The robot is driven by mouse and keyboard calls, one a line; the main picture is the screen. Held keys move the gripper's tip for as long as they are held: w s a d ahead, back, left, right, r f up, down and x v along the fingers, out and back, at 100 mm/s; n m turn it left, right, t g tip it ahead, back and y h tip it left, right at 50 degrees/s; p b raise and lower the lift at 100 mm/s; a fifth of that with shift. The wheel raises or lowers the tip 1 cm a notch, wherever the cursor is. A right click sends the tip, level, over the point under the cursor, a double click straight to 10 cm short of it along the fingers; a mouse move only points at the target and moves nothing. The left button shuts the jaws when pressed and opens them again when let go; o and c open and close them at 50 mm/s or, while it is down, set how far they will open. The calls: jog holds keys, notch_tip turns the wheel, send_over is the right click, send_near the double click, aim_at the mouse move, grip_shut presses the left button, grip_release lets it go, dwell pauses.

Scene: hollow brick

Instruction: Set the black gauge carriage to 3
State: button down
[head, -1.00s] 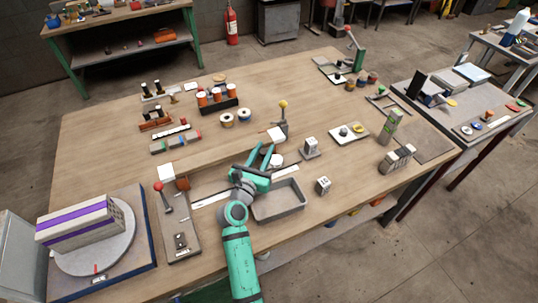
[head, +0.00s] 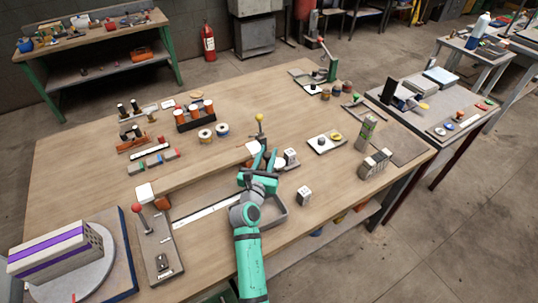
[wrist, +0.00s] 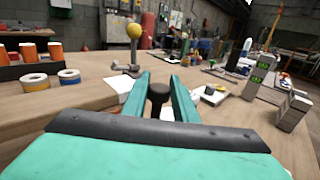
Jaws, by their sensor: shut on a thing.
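My gripper (head: 264,160) reaches across the bench to the right part of a long gauge with a white scale strip (head: 208,211). In the wrist view, my gripper's two teal fingers (wrist: 159,82) stand on either side of a dark, round-topped knob (wrist: 158,93) and are shut on it. I take this knob to be that of the black gauge carriage; its body and pointer are hidden behind my gripper. The scale's numbers are too small to read, and its right part is covered by my arm.
A grey tray (head: 274,215) lies close beside my wrist. A yellow-ball lever (head: 260,119) stands just beyond the fingers, also in the wrist view (wrist: 134,32). A small white counter block (head: 304,196) stands to the right.

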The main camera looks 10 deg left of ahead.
jog(key=shift+w+d+r, duration=0.1)
jog(key=shift+d, duration=0.15)
jog(key=c, duration=1.4)
grip_release()
jog(key=shift+c, duration=0.2)
jog(key=shift+a, duration=0.1)
jog(key=shift+s, duration=0.35)
jog(key=s+a, duration=0.1)
jog(key=s, duration=0.9)
jog(key=shift+a, duration=0.3)
